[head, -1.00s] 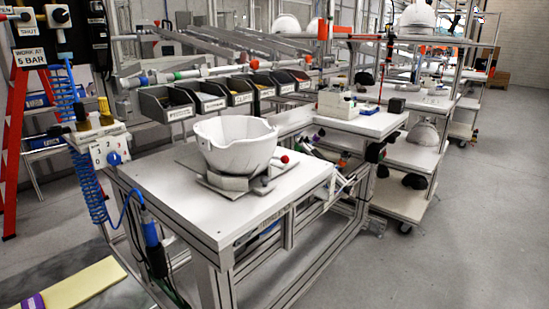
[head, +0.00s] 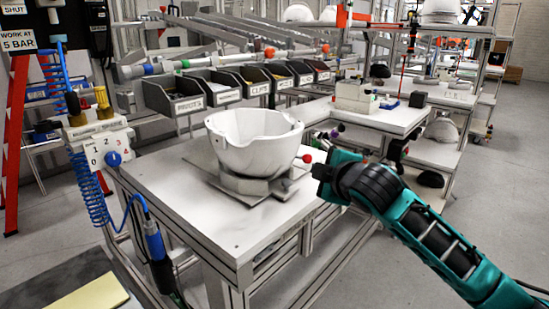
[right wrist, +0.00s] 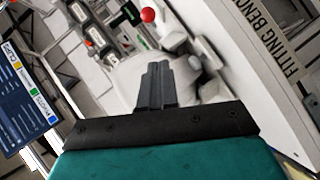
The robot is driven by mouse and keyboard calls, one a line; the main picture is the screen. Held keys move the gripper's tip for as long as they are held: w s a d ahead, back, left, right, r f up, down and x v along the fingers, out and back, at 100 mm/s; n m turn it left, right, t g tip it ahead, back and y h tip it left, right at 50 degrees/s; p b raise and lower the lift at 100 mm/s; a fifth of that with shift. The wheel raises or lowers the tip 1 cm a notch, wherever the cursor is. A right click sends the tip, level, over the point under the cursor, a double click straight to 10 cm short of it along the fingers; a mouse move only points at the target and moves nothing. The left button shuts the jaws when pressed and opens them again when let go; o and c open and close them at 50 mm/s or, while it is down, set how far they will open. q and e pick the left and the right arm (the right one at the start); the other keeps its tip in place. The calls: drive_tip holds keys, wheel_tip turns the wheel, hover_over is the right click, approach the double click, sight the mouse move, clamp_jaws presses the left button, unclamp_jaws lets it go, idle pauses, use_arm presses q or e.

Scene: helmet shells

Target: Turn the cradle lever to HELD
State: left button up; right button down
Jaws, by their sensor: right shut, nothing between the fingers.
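A white helmet shell (head: 252,142) sits open side up in a grey cradle (head: 250,184) on the white bench. The cradle lever's red ball knob (head: 307,158) stands at the right of the cradle, and it also shows at the top of the right wrist view (right wrist: 148,15). My right gripper (head: 318,172) is just right of the knob in the head view, apparently close to it; touching or apart is hard to tell. In the right wrist view its fingers (right wrist: 157,85) are shut and empty, with the knob beyond them. My left gripper is out of view.
The bench top (head: 190,200) is clear in front of the cradle. Labelled bins (head: 185,105) stand behind it. A dial box (head: 105,150) with a blue knob and a coiled blue hose is at the left. A side table (head: 370,122) holds a white box at the right.

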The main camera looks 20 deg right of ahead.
drive_tip(key=shift+w+r, duration=0.35)
drive_tip(key=shift+r, duration=0.35)
drive_tip(key=x, duration=0.9)
drive_tip(key=shift+w+b, duration=0.25)
drive_tip(key=shift+b, duration=0.05)
drive_tip(key=shift+w+d+f, duration=0.4)
drive_tip(key=shift+w+d, duration=0.05)
drive_tip(key=shift+d, duration=0.15)
drive_tip(key=shift+w+d+f, duration=0.4)
drive_tip(key=shift+w+d, duration=0.05)
drive_tip(key=shift+d, duration=0.15)
drive_tip(key=shift+w+d+f, duration=0.2)
drive_tip(key=shift+w+d, duration=0.1)
drive_tip(key=shift+d, duration=0.15)
